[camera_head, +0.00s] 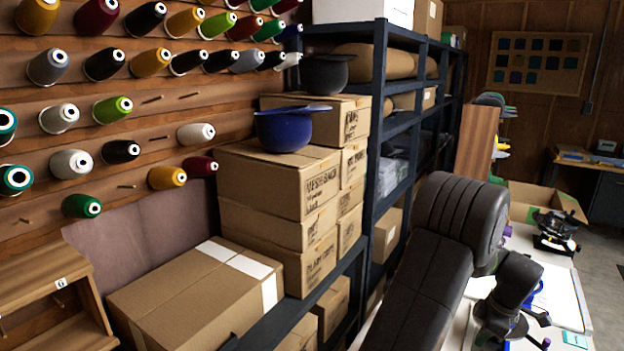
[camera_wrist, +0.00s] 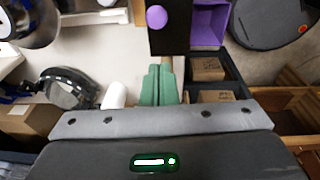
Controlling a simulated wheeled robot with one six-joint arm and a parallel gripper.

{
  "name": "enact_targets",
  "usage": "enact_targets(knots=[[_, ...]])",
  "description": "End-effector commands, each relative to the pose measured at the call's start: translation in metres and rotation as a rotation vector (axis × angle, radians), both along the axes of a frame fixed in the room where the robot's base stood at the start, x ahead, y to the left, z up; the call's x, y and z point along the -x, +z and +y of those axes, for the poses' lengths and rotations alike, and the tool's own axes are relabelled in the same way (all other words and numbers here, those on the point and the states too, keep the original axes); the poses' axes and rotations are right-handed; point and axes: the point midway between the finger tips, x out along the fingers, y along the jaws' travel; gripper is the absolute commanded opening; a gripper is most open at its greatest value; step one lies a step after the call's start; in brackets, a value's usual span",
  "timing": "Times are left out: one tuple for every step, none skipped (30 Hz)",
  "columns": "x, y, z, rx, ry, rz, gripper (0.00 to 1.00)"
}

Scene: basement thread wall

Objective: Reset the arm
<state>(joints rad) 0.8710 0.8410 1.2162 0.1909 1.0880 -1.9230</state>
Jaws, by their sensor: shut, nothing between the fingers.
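My gripper (camera_wrist: 158,72) shows in the wrist view as two green fingers pressed together, with nothing between them. Its grey body fills the bottom of that view. In the head view my black arm rises folded in the right foreground, over a white surface. My gripper's fingers cannot be made out in the head view.
Thread spools (camera_head: 120,151) sit on pegs on the slatted wall at left. Cardboard boxes (camera_head: 266,187) are stacked beside it, with a blue cap (camera_head: 285,130) on top. A dark blue shelf rack (camera_head: 378,110) stands behind my arm. Floor (camera_head: 608,235) shows at far right.

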Motion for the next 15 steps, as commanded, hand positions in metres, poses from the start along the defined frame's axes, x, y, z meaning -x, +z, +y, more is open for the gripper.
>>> enact_targets(knots=[[-0.004,0.003,0.005,0.027,0.006,0.018,0.00],[-0.004,0.001,0.006,0.042,0.005,0.031,0.00],[-0.006,0.001,0.009,0.061,0.006,0.047,0.00],[-0.007,0.002,0.010,0.077,0.005,0.058,0.00],[-0.009,0.002,0.011,0.092,0.005,0.068,0.00],[-0.010,0.001,0.014,0.110,0.005,0.084,0.00],[-0.011,0.001,0.015,0.125,0.006,0.095,0.00],[-0.012,0.002,0.016,0.139,0.005,0.105,0.00],[-0.014,0.002,0.018,0.159,0.005,0.117,0.00],[-0.015,0.002,0.020,0.172,0.006,0.128,0.00],[-0.016,0.001,0.021,0.186,0.005,0.140,0.00],[-0.017,0.000,0.023,0.204,0.005,0.153,0.00],[-0.018,0.000,0.024,0.217,0.005,0.164,0.00],[-0.020,0.001,0.026,0.231,0.005,0.173,0.00],[-0.021,0.001,0.028,0.250,0.006,0.186,0.00]])
